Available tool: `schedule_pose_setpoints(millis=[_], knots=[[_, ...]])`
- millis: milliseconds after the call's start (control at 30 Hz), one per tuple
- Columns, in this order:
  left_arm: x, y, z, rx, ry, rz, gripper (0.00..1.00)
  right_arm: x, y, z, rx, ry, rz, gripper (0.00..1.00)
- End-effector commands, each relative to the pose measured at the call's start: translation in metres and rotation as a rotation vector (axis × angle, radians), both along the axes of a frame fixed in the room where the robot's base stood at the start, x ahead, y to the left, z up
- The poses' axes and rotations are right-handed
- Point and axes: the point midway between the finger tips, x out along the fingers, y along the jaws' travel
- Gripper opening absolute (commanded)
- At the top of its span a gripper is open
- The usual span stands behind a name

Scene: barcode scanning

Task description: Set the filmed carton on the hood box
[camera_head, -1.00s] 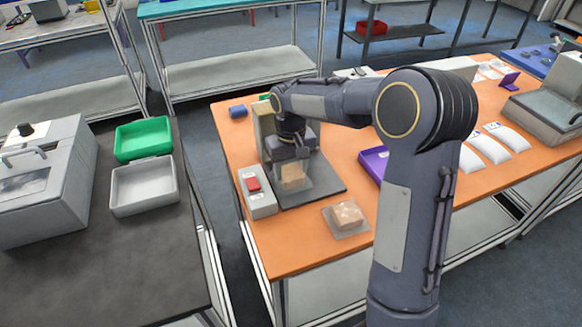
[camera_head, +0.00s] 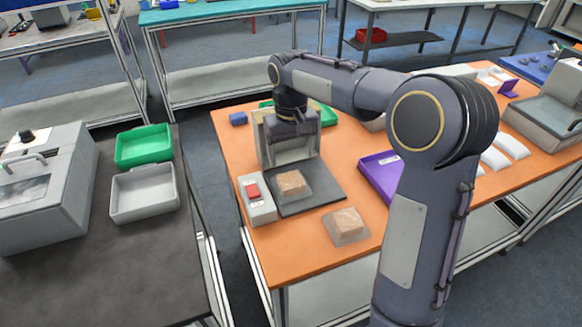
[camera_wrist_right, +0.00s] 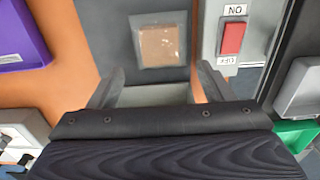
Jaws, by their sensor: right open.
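A brown carton in clear film (camera_head: 292,185) lies on the dark plate (camera_head: 322,194) in front of the grey-beige hood box (camera_head: 263,148). It also shows in the right wrist view (camera_wrist_right: 160,46), flat on the plate. A second carton in clear film (camera_head: 346,224) lies on the orange table nearer to me. My right gripper (camera_head: 291,138) is above the plate, at the hood box in the head view. In the right wrist view its two fingers (camera_wrist_right: 160,82) stand apart with nothing between them. Its fingertips are hard to make out in the head view. My left gripper is out of view.
A switch box with a red button (camera_head: 254,191) stands left of the plate. A purple tray (camera_head: 380,176) lies to the right. A blue item (camera_head: 238,118) lies at the back left. The orange table (camera_head: 305,256) is bare at its front left.

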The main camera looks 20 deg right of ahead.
Motion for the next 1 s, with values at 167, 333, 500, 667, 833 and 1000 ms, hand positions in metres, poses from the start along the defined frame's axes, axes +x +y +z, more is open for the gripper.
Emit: schedule_pose_setpoints(millis=[167,333,500,667,833,1000], knots=[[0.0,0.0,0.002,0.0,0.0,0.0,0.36,0.0,0.0,0.03,0.001,-0.002,0.001,0.74],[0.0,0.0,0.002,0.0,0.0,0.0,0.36,-0.004,-0.001,0.043,0.008,-0.005,-0.001,0.74],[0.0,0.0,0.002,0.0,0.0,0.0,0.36,-0.045,-0.011,0.054,0.082,-0.064,-0.009,0.74],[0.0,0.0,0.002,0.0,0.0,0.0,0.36,-0.118,-0.012,0.057,0.198,-0.179,-0.02,0.74],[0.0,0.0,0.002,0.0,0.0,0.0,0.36,-0.194,0.004,0.04,0.291,-0.314,-0.043,0.74],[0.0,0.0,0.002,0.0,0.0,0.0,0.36,-0.246,0.024,0.012,0.337,-0.422,-0.071,0.74]])
